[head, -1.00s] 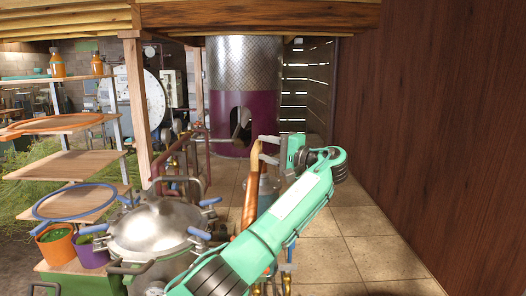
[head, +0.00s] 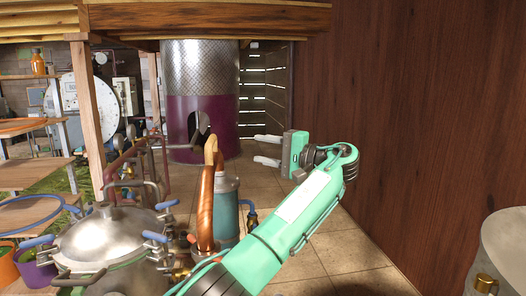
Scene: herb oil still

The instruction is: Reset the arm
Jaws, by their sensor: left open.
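My left gripper (head: 261,150) is at the end of the green arm, right of the picture's middle. Its two pale fingers point left, spread apart with nothing between them. The floor and the base of the tall metal cylinder are behind it. A bent copper pipe (head: 206,205) rises left of the fingers, with a clear gap in the picture. A blue-grey canister (head: 227,212) stands beside the pipe, partly hidden by my arm. The steel still pot (head: 108,236) with a domed lid and blue-handled clamps is at lower left. My right gripper is not in view.
A wooden wall (head: 430,130) closes off the right side. A rounded metal vessel (head: 505,250) stands at the right edge. The tall purple-and-steel cylinder (head: 200,90) is at the back. Shelves (head: 32,174) and plant pots are at left. Tiled floor (head: 365,262) right of my arm is clear.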

